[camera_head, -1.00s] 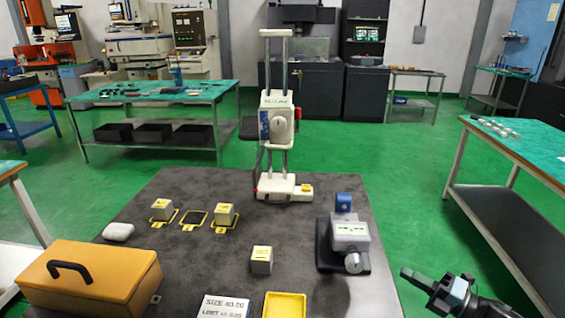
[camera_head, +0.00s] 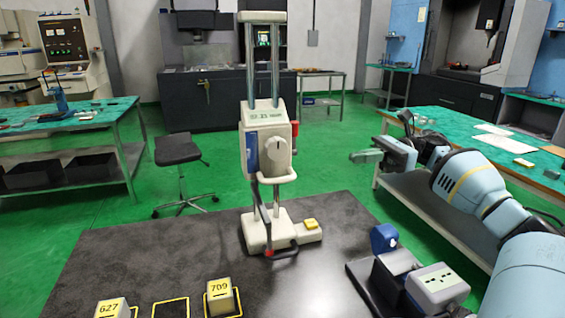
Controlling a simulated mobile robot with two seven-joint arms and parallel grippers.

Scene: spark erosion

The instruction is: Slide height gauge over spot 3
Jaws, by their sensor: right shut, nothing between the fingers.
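The height gauge (camera_head: 268,150) stands upright at the far edge of the dark table, with a cream body on two metal columns and a cream base. Three yellow-outlined spots lie in a row at the bottom left. A block marked 627 (camera_head: 112,309) stands on the left one, the middle spot (camera_head: 171,309) is empty, and a block marked 709 (camera_head: 220,297) stands on the right one. No spot numbers are readable. My right gripper (camera_head: 356,156) is shut and empty, raised to the right of the gauge and apart from it. My left gripper is out of view.
A grey device with a blue part (camera_head: 418,284) stands at the table's right. The dark tabletop (camera_head: 165,250) is clear between the gauge and the spots. A stool (camera_head: 180,160) stands behind the table, and a green-topped bench (camera_head: 470,140) lies beyond my right arm.

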